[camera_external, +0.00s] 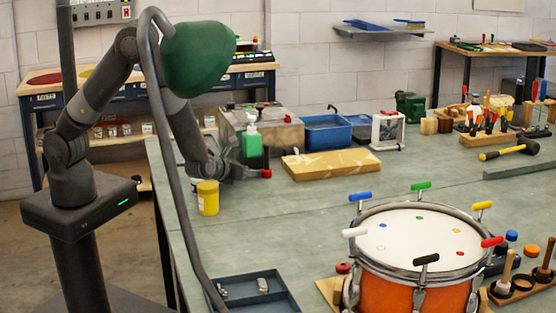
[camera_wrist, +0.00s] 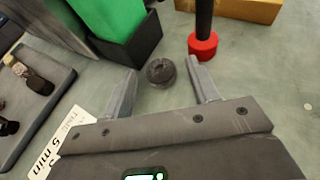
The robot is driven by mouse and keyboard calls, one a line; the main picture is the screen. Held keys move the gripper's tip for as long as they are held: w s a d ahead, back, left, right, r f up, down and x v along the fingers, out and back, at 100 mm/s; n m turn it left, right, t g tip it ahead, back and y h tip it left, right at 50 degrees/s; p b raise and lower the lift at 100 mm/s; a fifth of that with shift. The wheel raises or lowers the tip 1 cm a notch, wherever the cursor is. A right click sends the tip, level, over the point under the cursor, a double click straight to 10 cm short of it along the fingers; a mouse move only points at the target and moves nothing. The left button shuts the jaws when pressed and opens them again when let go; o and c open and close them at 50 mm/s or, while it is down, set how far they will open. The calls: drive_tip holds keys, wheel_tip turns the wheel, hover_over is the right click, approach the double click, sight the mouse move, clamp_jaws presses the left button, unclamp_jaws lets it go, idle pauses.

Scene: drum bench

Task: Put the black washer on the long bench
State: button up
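In the wrist view a small black washer (camera_wrist: 160,72), round with a hole, rests on the grey-green bench surface. My gripper (camera_wrist: 163,88) is open, its two fingers spread on either side of the washer, which is just beyond the fingertips. I see no contact. In the external view my gripper (camera_external: 250,173) is low over the left part of a long grey-green bench (camera_external: 290,215). The washer cannot be made out there.
A green bottle (camera_wrist: 108,15) in a black holder and a black tool with a red end (camera_wrist: 203,43) stand close to the washer. A dark tray (camera_wrist: 35,85) and white card (camera_wrist: 65,135) lie left. A yellow jar (camera_external: 208,198) and drum (camera_external: 415,260) occupy the bench.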

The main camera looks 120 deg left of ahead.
drive_tip(key=c, duration=1)
drive_tip(key=shift+r, duration=0.1)
drive_tip(key=shift+r, duration=0.5)
wheel_tip(320, 180, up, 3)
drive_tip(key=shift+r, duration=0.1)
drive_tip(key=shift+c, duration=0.3)
drive_tip(key=w+d+r, duration=0.1)
drive_tip(key=d+r, duration=0.6)
drive_tip(key=d, duration=0.5)
drive_tip(key=w+d+f+m+t+h, duration=0.1)
drive_tip(key=w+d+m+t+h, duration=0.3)
drive_tip(key=d, duration=0.8)
drive_tip(key=w+d+f+m+t+h, duration=0.1)
drive_tip(key=w+d+m+t+h, duration=0.4)
drive_tip(key=w+d+m, duration=0.3)
drive_tip(key=w+d+t, duration=0.1)
drive_tip(key=w+d, duration=0.1)
drive_tip(key=d, duration=0.1)
drive_tip(key=shift+d+f+m, duration=0.3)
drive_tip(key=shift+d+f, duration=0.05)
drive_tip(key=shift+f, duration=0.05)
